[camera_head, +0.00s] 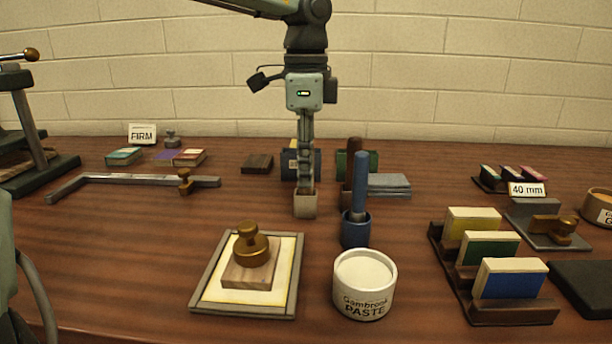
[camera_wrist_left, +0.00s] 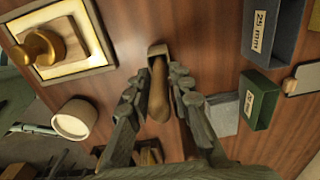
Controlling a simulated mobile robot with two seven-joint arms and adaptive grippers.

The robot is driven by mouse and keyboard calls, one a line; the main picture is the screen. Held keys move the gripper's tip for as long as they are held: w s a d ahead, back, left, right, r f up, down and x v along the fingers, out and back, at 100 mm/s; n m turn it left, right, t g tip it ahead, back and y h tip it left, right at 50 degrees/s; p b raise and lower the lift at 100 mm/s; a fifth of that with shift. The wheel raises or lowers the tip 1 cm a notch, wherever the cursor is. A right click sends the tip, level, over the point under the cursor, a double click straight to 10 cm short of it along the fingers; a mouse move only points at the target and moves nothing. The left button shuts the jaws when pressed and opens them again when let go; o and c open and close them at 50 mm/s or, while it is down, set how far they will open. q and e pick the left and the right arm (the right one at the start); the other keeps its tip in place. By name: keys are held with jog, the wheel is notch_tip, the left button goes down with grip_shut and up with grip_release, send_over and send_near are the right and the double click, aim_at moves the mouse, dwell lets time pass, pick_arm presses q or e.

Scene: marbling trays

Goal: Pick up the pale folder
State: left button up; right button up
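A tan, round-ended upright tool (camera_wrist_left: 158,100), which I take for the pale folder, stands in a small square beige holder (camera_head: 305,206). The holder also shows in the left wrist view (camera_wrist_left: 157,51). In the head view the tool is hidden behind my left gripper (camera_head: 305,182), which points straight down just above the holder. In the left wrist view my left gripper (camera_wrist_left: 158,82) has one finger on each side of the tool. Gaps show between the tool and both fingers, so it is open around it. My right gripper is not in view.
Close right of the holder stand a blue tool (camera_head: 360,185) in a blue cup (camera_head: 355,232) and a dark brown tool (camera_head: 352,165). A stamp (camera_head: 250,255) on a framed tray (camera_head: 208,275) and a paste pot (camera_head: 364,285) stand in front. A grey stack (camera_head: 388,184) lies behind right.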

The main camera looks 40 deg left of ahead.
pick_arm(q)
grip_shut()
